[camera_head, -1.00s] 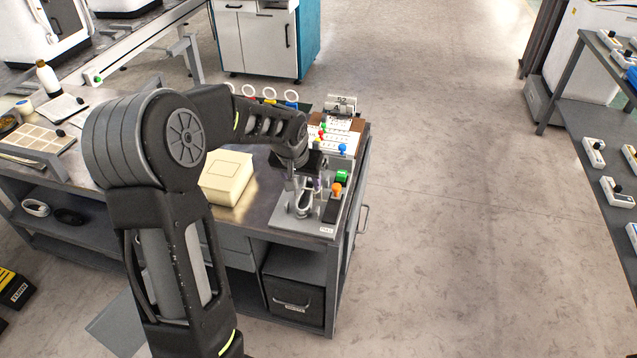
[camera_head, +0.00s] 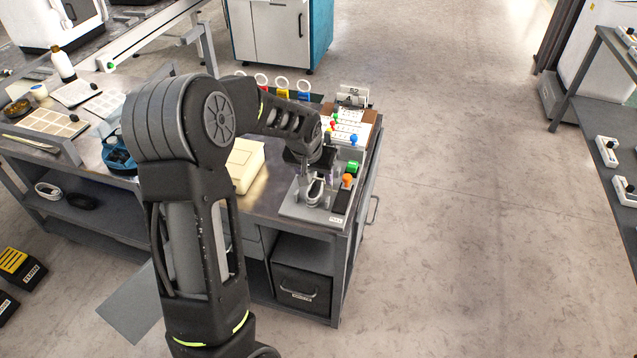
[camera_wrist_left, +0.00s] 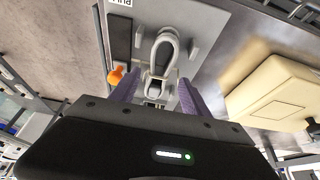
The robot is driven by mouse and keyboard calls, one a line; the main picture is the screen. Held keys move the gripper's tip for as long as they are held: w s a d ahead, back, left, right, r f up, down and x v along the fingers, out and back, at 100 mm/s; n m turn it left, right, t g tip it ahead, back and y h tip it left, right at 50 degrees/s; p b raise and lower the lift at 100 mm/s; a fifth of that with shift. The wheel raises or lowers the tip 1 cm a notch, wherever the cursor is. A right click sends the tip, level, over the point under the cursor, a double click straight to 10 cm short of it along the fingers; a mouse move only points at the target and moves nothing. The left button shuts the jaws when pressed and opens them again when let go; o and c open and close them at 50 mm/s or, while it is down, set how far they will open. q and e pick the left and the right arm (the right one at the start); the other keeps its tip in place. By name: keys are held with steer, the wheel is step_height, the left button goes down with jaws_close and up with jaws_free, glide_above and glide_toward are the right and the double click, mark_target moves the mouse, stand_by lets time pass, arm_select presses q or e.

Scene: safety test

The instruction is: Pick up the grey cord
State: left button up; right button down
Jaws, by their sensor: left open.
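The grey cord (camera_wrist_left: 165,48) is a small looped strand lying on a light grey plate (camera_wrist_left: 205,15) in the left wrist view. In the head view the cord (camera_head: 316,190) shows at the bench's right front corner, partly hidden by my left wrist. My left gripper (camera_wrist_left: 158,90) is open, its two purple-grey fingers pointing toward the cord, one on each side of its near end. Whether they touch it I cannot tell. In the head view the left gripper (camera_head: 309,174) is right above the plate. My right gripper is not in view.
An orange knob (camera_head: 347,180) stands beside the cord. A cream box (camera_head: 245,165) sits left of the gripper. A board with coloured knobs (camera_head: 350,130) lies behind, near several white rings (camera_head: 282,83). A grey shelf (camera_head: 590,100) stands at the right, with open floor between.

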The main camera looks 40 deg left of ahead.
mark_target(317, 182)
arm_select(q)
steer(key=x, duration=0.4)
steer(key=shift+w+f+p, duration=0.15)
steer(key=shift+f+p, duration=0.15)
steer(key=shift+f, duration=0.05)
steer(key=shift+c, duration=0.3)
jaws_close()
stand_by(0.5)
